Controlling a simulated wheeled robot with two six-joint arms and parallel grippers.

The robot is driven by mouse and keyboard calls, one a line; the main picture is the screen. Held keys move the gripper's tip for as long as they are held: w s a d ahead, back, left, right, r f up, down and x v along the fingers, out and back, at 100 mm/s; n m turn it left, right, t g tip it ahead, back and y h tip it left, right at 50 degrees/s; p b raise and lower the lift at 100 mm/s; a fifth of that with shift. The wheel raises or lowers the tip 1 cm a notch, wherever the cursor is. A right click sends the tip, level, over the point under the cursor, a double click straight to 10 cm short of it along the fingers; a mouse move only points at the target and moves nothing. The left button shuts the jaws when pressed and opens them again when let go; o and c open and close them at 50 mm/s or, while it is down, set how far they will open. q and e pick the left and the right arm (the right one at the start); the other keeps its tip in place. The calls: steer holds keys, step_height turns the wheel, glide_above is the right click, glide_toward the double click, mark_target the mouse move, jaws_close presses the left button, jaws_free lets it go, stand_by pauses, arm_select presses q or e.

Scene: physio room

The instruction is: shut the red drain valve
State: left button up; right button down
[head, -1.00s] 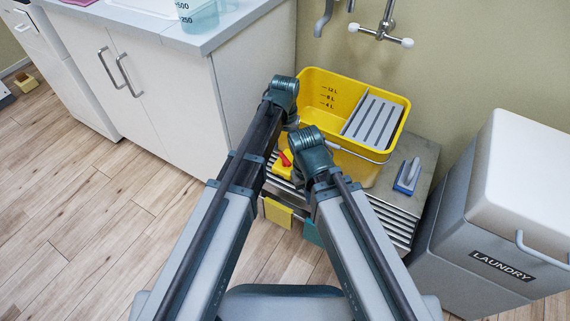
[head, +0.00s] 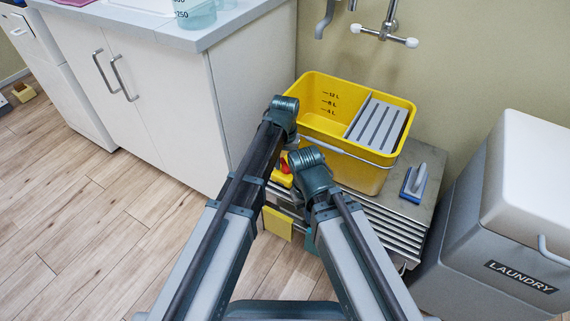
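The yellow bucket (head: 362,172) with litre marks stands on a slatted metal stand against the wall. A red valve (head: 284,168) on a yellow spout shows at its lower left, between my two arms and partly covered by them. I cannot make out its exact angle. My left gripper (head: 289,136) is above the valve, pointing down beside the bucket's left wall. Its fingers are mostly hidden behind the wrist. My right gripper (head: 313,184) is just right of the valve, in front of the bucket. Its fingers are hidden by its own wrist.
A grey wringer (head: 378,122) sits in the bucket. A blue-and-grey brush (head: 414,183) lies on the stand (head: 428,165). A yellow cloth (head: 277,222) hangs in front. A white cabinet (head: 165,95) is left, a grey laundry bin (head: 500,230) right, a wall tap (head: 386,30) above.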

mark_target(285, 163)
arm_select(q)
jaws_close()
stand_by(1.3)
steer(key=shift+o, duration=2.4)
jaws_free()
step_height(285, 163, up, 14)
steer(key=p, duration=1.4)
steer(key=shift+f, duration=0.1)
